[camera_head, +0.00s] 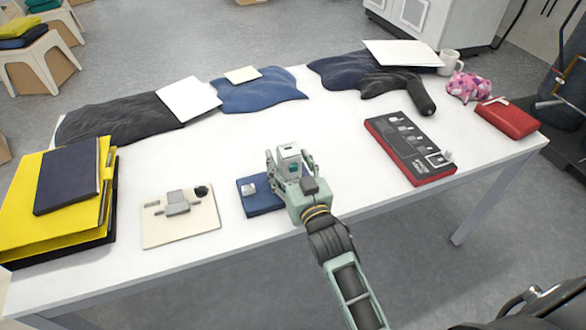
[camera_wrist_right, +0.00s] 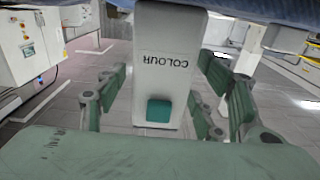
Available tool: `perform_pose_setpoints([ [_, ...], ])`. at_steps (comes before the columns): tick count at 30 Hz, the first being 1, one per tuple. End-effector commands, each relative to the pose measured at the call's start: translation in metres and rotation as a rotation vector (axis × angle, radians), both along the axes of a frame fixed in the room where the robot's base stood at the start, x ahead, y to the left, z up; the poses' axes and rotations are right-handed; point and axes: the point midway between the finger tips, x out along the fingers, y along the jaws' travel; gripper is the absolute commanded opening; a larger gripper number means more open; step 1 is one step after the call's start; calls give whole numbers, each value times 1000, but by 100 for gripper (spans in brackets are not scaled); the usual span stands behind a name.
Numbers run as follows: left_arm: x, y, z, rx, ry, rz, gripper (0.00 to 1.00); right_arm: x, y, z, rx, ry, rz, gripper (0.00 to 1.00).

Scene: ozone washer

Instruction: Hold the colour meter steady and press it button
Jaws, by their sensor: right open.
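The colour meter (camera_head: 289,151) is a pale upright device with a small teal square on it. It stands by the blue pad (camera_head: 258,199) near the table's front edge. My right gripper (camera_head: 289,168) is open around the meter, with a finger on either side. In the right wrist view, the meter (camera_wrist_right: 168,70) shows upside-down COLOUR lettering and a teal square (camera_wrist_right: 159,110) between the green fingers of the gripper (camera_wrist_right: 165,88). Gaps show between the fingers and the meter. The meter's lower part is hidden behind the gripper in the head view. My left gripper is not in view.
A cream board (camera_head: 180,232) with a grey device lies left of the blue pad, beside yellow folders (camera_head: 20,222). A red-and-black panel (camera_head: 410,148) lies to the right. Dark and blue cloths (camera_head: 258,98) line the back. The table's middle (camera_head: 330,125) is clear.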

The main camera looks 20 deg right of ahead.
Motion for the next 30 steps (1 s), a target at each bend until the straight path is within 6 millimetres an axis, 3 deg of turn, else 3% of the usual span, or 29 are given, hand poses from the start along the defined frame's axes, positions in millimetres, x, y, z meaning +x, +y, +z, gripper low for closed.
perform_pose_setpoints([
  [3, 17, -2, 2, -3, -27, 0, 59, 1, 0, 0, 0, 0, 0, 62],
  [8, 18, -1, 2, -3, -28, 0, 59, 1, 0, 0, 0, 0, 0, 62],
  [18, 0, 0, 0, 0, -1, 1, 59, 1, 0, 0, 0, 0, 0, 32],
  [28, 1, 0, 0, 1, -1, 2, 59, 1, 0, 0, 0, 0, 0, 3],
  [30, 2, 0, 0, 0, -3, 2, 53, 1, 0, 0, 0, 0, 0, 3],
])
